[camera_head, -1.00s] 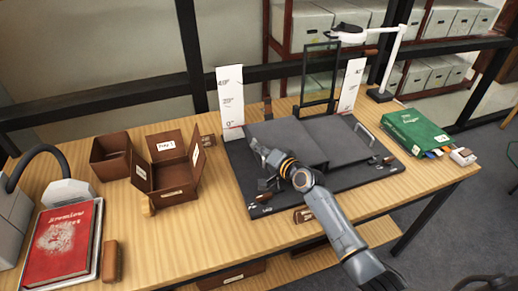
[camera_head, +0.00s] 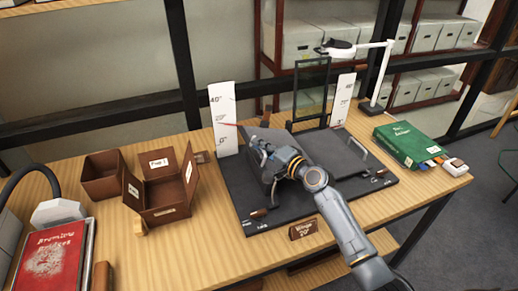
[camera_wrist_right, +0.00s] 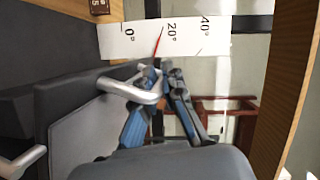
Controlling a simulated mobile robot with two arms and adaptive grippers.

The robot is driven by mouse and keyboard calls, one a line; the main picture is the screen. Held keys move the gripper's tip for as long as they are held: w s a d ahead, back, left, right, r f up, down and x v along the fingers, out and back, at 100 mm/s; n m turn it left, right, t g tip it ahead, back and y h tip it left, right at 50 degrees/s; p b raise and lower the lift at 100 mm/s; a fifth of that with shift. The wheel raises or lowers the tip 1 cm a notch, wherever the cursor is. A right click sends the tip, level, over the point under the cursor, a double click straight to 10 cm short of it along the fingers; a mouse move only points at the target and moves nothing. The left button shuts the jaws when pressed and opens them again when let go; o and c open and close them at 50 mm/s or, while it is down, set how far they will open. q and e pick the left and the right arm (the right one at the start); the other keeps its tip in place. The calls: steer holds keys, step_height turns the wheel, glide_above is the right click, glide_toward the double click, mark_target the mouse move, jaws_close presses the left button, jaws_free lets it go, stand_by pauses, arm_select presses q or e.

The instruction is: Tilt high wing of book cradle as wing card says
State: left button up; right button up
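The dark book cradle (camera_head: 335,193) lies on the table. Its left wing (camera_head: 257,183) is tilted up, with a metal handle (camera_wrist_right: 130,90) on it. My right gripper (camera_head: 262,150) is at this handle; in the wrist view its fingers (camera_wrist_right: 162,80) appear closed around the handle's end. The white left scale card (camera_head: 224,118) is marked 0°, 20° and 40°. The brown wing card (camera_head: 304,229) reads "Wings 20°". The right wing (camera_head: 335,150) lies lower, with its own handle (camera_head: 358,149). My left gripper is out of view.
A framed glass panel (camera_head: 310,92) and the right scale card (camera_head: 342,100) stand behind the cradle. A white lamp (camera_head: 375,105) is at the back right. A green book (camera_head: 411,145) lies right. Brown boxes (camera_head: 165,185) and a red book (camera_head: 52,262) are left.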

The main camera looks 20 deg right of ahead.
steer(key=o, duration=0.4)
steer(key=v, duration=1.2)
steer(key=shift+f, duration=0.1)
